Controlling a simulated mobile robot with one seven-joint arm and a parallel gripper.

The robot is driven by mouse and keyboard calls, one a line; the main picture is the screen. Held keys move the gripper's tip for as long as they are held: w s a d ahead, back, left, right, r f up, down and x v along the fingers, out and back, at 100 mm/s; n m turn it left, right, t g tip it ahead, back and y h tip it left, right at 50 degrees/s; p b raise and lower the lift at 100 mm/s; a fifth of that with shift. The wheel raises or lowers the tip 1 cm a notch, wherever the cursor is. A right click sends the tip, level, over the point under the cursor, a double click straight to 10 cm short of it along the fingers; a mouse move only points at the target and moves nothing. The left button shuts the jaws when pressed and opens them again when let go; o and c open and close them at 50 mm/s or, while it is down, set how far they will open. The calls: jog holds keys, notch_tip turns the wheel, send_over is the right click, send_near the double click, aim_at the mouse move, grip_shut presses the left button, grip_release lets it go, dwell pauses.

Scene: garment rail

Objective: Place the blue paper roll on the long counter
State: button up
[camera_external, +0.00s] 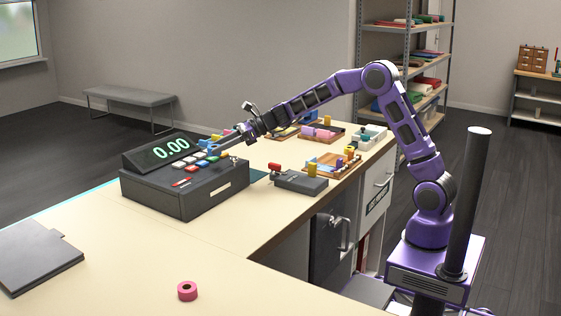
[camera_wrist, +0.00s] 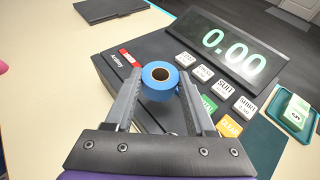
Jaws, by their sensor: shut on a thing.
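The blue paper roll (camera_wrist: 158,94) is a short ring with a dark hole and a pale core, seen in the wrist view between the two fingers. My gripper (camera_wrist: 160,77) is shut on it, one finger on each side. In the external view my gripper (camera_external: 227,148) is over the keys of the dark cash register (camera_external: 185,198), and the roll is too small there to make out surely. The gap between roll and register is hard to judge. The long cream counter (camera_external: 105,230) carries the register; it also shows in the wrist view (camera_wrist: 60,62).
A dark card reader (camera_external: 300,183) and wooden trays (camera_external: 333,165) with small items stand right of the register.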

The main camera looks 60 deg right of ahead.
jog(key=s+a+n+g+y, duration=0.1)
jog(key=s+a+n+g, duration=0.15)
jog(key=a, duration=0.65)
jog(key=s+a+n+g+y, duration=0.1)
jog(key=s+a, duration=0.2)
jog(key=a, duration=0.7)
jog(key=n+g+y, duration=0.1)
jog(key=n+g, duration=0.2)
send_over(182, 259)
notch_tip(182, 259, down, 5)
jog(key=shift+f+b, duration=0.9)
jog(key=shift+f, duration=4.2)
jog(key=shift+f, duration=0.2)
jog(key=o, duration=1.3)
